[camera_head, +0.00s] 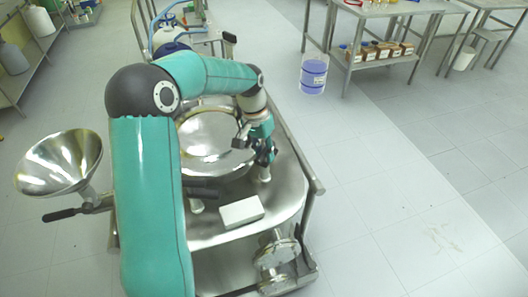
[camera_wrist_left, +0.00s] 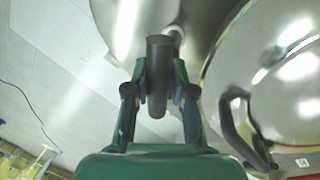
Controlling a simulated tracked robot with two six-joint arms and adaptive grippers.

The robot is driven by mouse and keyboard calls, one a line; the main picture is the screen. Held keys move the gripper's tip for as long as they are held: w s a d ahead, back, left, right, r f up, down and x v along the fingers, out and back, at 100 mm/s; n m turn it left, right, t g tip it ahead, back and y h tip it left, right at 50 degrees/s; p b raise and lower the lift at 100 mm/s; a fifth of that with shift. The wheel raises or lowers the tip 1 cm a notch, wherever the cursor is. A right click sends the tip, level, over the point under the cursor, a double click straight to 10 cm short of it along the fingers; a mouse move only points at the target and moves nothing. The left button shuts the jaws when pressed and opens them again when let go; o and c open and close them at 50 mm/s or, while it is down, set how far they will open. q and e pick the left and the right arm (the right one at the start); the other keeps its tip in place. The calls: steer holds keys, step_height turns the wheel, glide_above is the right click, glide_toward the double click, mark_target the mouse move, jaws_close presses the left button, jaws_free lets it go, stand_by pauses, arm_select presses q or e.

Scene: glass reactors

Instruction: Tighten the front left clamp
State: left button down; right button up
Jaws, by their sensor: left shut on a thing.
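My left gripper (camera_head: 265,153) is at the right side of the round steel vessel lid (camera_head: 213,135) on the steel cart. In the left wrist view the fingers of my left gripper (camera_wrist_left: 159,88) are shut on a dark cylindrical clamp handle (camera_wrist_left: 158,62), one finger on each side. The handle's end points toward my palm, and a pale stem shows behind it. The shiny lid (camera_wrist_left: 275,85) fills the right of that view, with a dark curved handle (camera_wrist_left: 235,110) on its near side. In the head view my arm hides part of the lid and its left edge. My right gripper is not seen.
A white box (camera_head: 241,212) lies on the cart top (camera_head: 280,195) near its front. A steel funnel (camera_head: 60,163) stands at the left. A blue container (camera_head: 313,74) stands on the floor behind. The floor (camera_head: 400,190) to the right is clear.

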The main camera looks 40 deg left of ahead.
arm_select(q)
steer(key=n+b, duration=0.1)
steer(key=n, duration=0.3)
steer(key=shift+f+t+b, duration=0.1)
steer(key=shift+t+b, duration=0.2)
steer(key=shift+b, duration=0.05)
steer(key=n+b, duration=0.1)
steer(key=n, duration=0.3)
steer(key=shift+d+n+t+y+b, duration=0.15)
steer(key=shift+n+t+y+b, duration=0.15)
steer(key=shift+t+y+b, duration=0.1)
steer(key=n+y+b, duration=0.1)
steer(key=n, duration=0.3)
steer(key=shift+b, duration=0.4)
steer(key=shift+w+n+y+b, duration=0.1)
steer(key=shift+n+y+b, duration=0.45)
steer(key=shift+n, duration=1.65)
steer(key=c, duration=1)
jaws_free()
steer(key=shift+d, duration=0.1)
